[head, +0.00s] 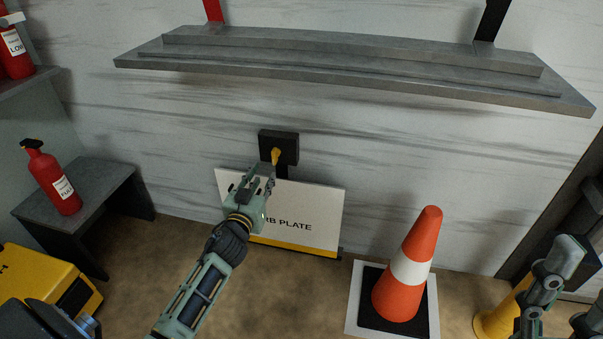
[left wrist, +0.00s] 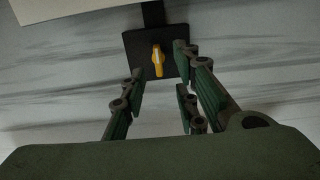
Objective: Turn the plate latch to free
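The plate latch is a yellow lever (head: 276,156) on a black block (head: 290,143) on the wall. In the left wrist view the lever (left wrist: 158,61) stands upright in that picture on the black block (left wrist: 140,44), between and beyond the finger tips. The white plate (head: 320,205), lettered "RB PLATE" with a yellow lower strip, leans below the latch, partly hidden by my left arm. My left gripper (head: 262,172) is just below the lever in the head view; in the left wrist view its fingers (left wrist: 158,72) are apart and empty. My right gripper (head: 565,295) shows only partly at the lower right.
A grey shelf (head: 350,68) juts from the wall above the latch. An orange and white cone (head: 408,268) stands right of the plate on a black and white base. A red bottle (head: 55,180) stands on a grey bench (head: 95,185) at left.

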